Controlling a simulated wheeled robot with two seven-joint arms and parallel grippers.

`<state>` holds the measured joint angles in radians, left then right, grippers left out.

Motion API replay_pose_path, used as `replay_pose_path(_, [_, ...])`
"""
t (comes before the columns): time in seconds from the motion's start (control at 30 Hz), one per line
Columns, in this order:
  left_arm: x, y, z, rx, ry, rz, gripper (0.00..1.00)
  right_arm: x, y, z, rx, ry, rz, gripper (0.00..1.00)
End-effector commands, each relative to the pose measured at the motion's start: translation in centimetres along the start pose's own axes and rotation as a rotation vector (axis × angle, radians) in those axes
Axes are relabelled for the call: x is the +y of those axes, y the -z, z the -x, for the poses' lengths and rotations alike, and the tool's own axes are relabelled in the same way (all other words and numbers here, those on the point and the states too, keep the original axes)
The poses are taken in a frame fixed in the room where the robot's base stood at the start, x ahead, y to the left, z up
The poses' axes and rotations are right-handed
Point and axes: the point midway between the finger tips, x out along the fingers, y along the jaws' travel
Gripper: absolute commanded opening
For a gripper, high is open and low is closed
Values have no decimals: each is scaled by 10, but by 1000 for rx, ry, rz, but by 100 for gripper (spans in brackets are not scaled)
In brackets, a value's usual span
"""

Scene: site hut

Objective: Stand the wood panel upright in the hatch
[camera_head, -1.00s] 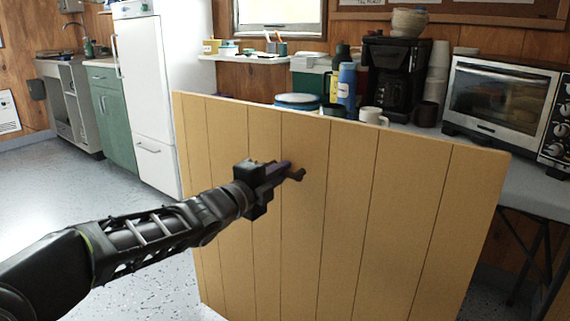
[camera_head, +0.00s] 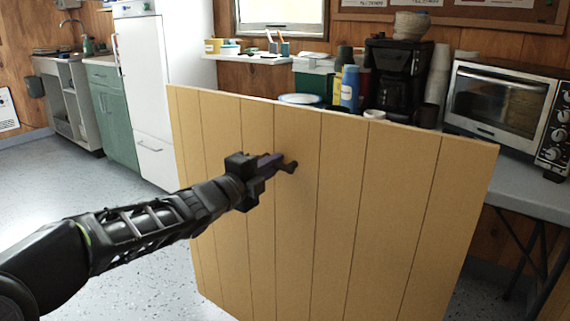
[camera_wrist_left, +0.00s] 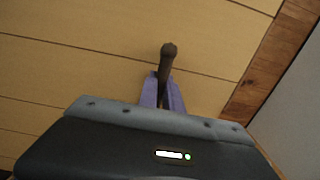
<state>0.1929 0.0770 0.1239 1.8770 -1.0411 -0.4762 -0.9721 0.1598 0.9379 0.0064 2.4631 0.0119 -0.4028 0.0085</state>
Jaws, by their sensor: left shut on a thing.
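The wood panel (camera_head: 340,215) is a large tan board with vertical grooves. It stands nearly upright in front of me in the head view, and its lower edge is partly out of frame. A small dark knob handle (camera_head: 291,167) sticks out from its face. My left gripper (camera_head: 277,163) is shut on this handle, with the purple fingers around it. The left wrist view shows the handle (camera_wrist_left: 169,52) between the fingers and the panel's face (camera_wrist_left: 100,60) behind. The hatch is not visible in either view. My right gripper is not in view.
Behind the panel is a counter (camera_head: 530,192) with a toaster oven (camera_head: 503,103), a coffee maker (camera_head: 397,75) and a blue bottle (camera_head: 349,88). A white fridge (camera_head: 147,95) stands at the back left. Speckled floor (camera_head: 60,200) is clear on the left.

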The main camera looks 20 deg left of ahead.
Motion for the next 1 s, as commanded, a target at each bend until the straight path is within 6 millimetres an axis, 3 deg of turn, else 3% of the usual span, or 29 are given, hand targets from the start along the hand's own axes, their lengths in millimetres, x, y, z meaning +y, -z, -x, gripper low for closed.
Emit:
replay_pose_path(0.03, [-6,-11,6,-9,11,-3,0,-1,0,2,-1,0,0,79])
replay_pose_path(0.27, [6,-67,46,-46,11,-5,0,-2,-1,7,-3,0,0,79])
replay_pose_path(0.5, [27,-127,114,-71,10,-2,0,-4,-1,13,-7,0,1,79])
replay_pose_path(0.8, [47,-160,188,-70,14,-2,0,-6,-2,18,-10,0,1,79])
replay_pose_path(1.0, [54,-164,210,-65,16,-2,0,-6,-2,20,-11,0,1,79])
